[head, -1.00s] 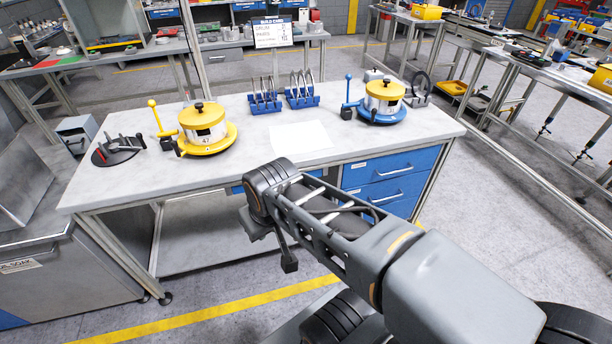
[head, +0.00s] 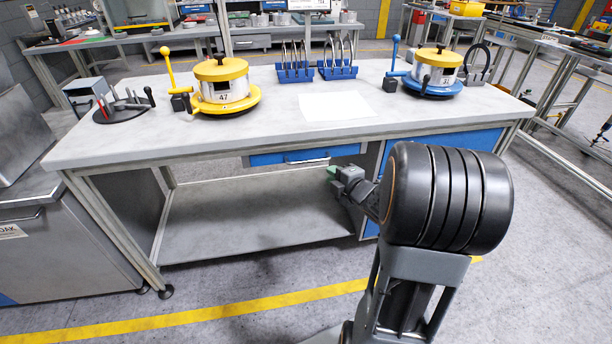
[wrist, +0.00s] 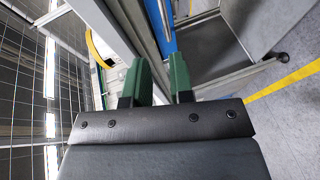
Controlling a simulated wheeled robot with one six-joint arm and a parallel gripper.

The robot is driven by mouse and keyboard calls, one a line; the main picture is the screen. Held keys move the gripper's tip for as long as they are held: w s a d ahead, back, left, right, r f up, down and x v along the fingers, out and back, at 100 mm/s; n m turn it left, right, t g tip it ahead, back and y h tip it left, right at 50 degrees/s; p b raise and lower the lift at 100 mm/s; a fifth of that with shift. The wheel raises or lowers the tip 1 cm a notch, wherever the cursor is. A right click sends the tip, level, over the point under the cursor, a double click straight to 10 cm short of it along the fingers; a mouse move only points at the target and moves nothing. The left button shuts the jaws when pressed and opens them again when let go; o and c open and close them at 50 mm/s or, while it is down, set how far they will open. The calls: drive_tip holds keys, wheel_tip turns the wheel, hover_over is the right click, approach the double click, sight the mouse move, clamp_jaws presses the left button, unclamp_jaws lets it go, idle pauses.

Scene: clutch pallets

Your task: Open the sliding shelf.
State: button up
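A blue sliding front (head: 262,158) with a pale bar handle (head: 308,160) sits under the bench top, left of the blue drawer cabinet. It looks shut. My gripper (head: 334,173) is just below and right of the handle in the head view, with green fingertips. In the wrist view my gripper (wrist: 160,78) has two green fingers apart with nothing between them. The blue front (wrist: 164,30) shows beyond the gap as a narrow strip. I cannot tell whether a finger touches the handle.
The bench top (head: 240,137) overhangs the front. A grey lower shelf (head: 250,215) lies below. My arm hides much of the blue cabinet (head: 487,141). A yellow clutch (head: 222,88) and a blue clutch (head: 437,75) stand on the bench. The floor in front is clear.

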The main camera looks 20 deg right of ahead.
sight(306, 162)
drive_tip(key=shift+n+t+y, duration=0.3)
drive_tip(key=shift+n+y, duration=0.1)
drive_tip(key=shift+n, duration=0.1)
drive_tip(key=x, duration=0.4)
drive_tip(key=f+b+x, duration=0.1)
drive_tip(key=x, duration=0.4)
drive_tip(key=b+x, duration=0.1)
drive_tip(key=x, duration=0.3)
drive_tip(key=shift+w+a+f, duration=0.2)
drive_tip(key=shift+w, duration=0.05)
clamp_jaws()
